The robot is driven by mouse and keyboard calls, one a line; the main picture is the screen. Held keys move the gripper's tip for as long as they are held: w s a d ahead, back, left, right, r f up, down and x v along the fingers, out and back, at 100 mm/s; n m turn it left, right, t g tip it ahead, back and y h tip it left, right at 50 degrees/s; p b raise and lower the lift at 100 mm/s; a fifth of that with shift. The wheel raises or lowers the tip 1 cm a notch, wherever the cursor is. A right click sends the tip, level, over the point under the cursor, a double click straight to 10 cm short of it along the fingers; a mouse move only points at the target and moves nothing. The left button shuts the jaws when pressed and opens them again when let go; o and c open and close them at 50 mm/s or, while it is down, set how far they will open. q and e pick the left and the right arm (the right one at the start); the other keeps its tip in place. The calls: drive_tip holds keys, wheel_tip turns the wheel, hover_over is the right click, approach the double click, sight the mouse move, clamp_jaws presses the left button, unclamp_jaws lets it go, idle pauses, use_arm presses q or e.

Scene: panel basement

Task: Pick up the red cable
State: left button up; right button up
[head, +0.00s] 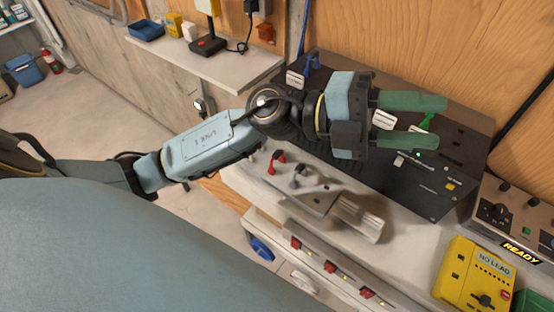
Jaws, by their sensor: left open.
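A small red piece (276,158), which looks like the red cable's plug end, stands on the pale bench (240,167) below my left forearm. Any further length of red cable cannot be made out. My left gripper (440,121) has green fingers spread apart and is empty, above the black panel (370,170). It is well to the right of the red piece and does not touch it. A green plug (427,121) shows between the fingertips, seemingly on the panel below. My right gripper is not in view.
A grey plug (298,175) stands beside the red piece. A blue cable (311,62) rises behind the panel. A grey metal bracket (358,217) lies at the bench front. A yellow NO LEAD box (470,275) and a READY unit (515,215) are at right.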

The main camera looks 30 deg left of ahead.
use_arm(q)
wheel_tip(320, 180, down, 6)
drive_tip(key=s+f+m+g+y, duration=0.1)
drive_tip(key=m+g+y, duration=0.4)
drive_tip(key=n+t+y, duration=0.1)
drive_tip(key=n+y, duration=0.1)
drive_tip(key=y, duration=1.4)
hover_over(277, 152)
wheel_tip(277, 152, down, 7)
wheel_tip(277, 152, down, 8)
drive_tip(key=shift+s+a+r+p, duration=0.1)
drive_tip(key=shift+r+p, duration=0.15)
drive_tip(key=shift+p, duration=0.15)
drive_tip(key=shift+f+p, duration=0.6)
drive_tip(key=shift+f, duration=2.1)
clamp_jaws()
